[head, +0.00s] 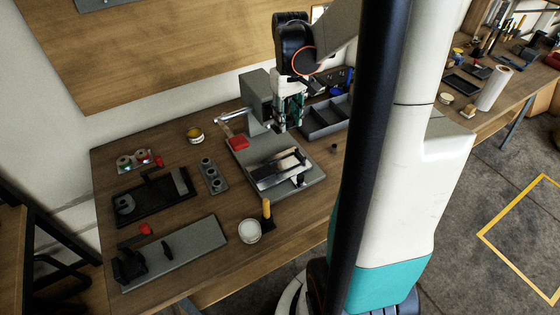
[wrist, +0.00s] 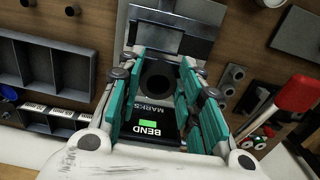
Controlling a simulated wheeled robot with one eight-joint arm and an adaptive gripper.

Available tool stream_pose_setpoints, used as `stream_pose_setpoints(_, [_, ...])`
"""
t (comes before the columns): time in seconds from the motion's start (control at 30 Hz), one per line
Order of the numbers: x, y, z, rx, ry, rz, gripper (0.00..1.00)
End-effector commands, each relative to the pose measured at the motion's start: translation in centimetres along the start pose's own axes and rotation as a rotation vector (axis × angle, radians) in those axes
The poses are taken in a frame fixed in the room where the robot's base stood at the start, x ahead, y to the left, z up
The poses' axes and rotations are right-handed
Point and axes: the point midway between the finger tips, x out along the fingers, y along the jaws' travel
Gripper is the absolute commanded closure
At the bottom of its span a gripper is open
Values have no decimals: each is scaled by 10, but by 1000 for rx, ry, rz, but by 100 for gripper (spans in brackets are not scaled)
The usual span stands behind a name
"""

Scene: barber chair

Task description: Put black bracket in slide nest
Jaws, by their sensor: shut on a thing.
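My gripper (head: 288,118) hangs over the back of the grey fixture base, beside a grey upright block (head: 257,97). The slide nest (head: 272,175), pale metal with black parts, sits on the fixture base in front of and below my gripper. It shows beyond the fingertips in the wrist view (wrist: 157,40).
A red-ended lever (head: 238,142) stands left of the nest. A grey compartment tray (head: 325,120) is at the right. Black fixtures (head: 150,200), a grey plate (head: 185,250) and a white cup (head: 249,231) occupy the bench's left and front. Bare wood lies around them.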

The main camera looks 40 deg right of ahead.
Motion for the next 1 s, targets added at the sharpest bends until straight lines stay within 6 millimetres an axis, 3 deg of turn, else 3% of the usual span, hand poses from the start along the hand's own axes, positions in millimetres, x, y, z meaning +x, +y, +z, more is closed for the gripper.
stream_pose_setpoints(0.03, [18,0,-1,0,0,0,99])
stream_pose_setpoints(0.1, [36,0,-1,0,0,0,99])
stream_pose_setpoints(0.4, [104,0,0,0,0,0,99])
stream_pose_setpoints(0.77, [133,0,0,0,0,0,99])
stream_pose_setpoints(1.0, [166,0,0,0,0,0,99])
